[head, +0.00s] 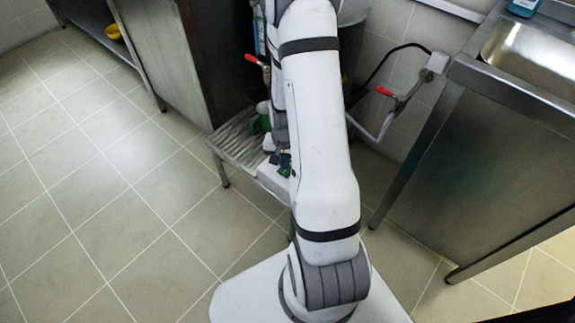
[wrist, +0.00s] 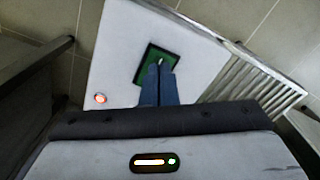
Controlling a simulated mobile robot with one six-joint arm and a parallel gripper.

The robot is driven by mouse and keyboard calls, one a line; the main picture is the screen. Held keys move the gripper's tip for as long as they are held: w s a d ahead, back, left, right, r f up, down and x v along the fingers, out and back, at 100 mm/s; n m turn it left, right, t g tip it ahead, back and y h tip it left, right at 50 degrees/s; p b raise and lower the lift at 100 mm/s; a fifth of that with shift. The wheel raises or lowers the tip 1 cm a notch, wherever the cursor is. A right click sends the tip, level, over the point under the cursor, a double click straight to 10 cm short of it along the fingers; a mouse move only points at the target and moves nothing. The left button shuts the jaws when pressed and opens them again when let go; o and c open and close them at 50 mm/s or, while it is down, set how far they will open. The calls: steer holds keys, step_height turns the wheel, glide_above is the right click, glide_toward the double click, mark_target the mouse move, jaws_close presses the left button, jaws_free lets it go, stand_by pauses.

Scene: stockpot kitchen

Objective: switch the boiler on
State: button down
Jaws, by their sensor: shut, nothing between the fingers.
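A white box (wrist: 120,55) fills the upper middle of the wrist view. A small round red-orange light (wrist: 100,98) sits on the box, lower left of the plate. My gripper (wrist: 160,68) is shut, its blue fingers together and empty. In the head view the box (head: 272,180) shows partly behind my arm, and my gripper (head: 285,163) is small there.
A slatted metal rack (head: 238,145) adjoins the box. A dark cylindrical pot (head: 352,40) stands behind my arm. Red-handled valves (head: 384,91) and pipes are on the wall. Steel counters, one with a sink (head: 535,55), stand on both sides. The tiled floor at left is clear.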

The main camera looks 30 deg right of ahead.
step_height(320, 180, up, 5)
steer(key=p, duration=0.3)
steer(key=shift+r, duration=0.2)
stand_by(0.4)
